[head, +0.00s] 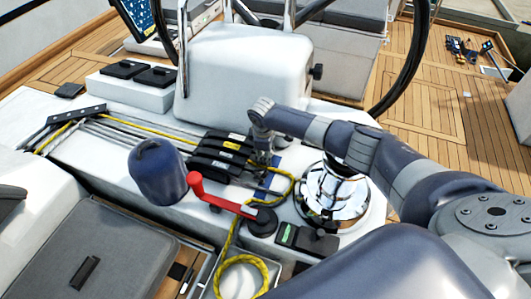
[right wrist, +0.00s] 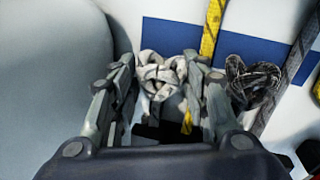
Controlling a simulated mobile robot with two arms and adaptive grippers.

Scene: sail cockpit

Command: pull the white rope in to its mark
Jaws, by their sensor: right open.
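In the right wrist view, a white rope (right wrist: 160,72) ends in a knotted bundle that lies between the fingertips of my right gripper (right wrist: 166,85). The fingers stand apart on either side of it, and I see no grip on it. In the head view my right gripper (head: 262,158) reaches down beside the black rope clutches (head: 220,152), and the rope under it is hidden. Several pale ropes (head: 125,136) run side by side from the left toward the clutches. I cannot tell which is the white one, and no mark on it can be made out. My left gripper is not in view.
A dark knotted rope (right wrist: 252,82) lies just right of my right gripper. A yellow rope (head: 245,262) passes the clutches and coils below. A chrome winch (head: 332,195), a red-handled crank (head: 222,201) and a blue covered drum (head: 157,172) stand close by.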

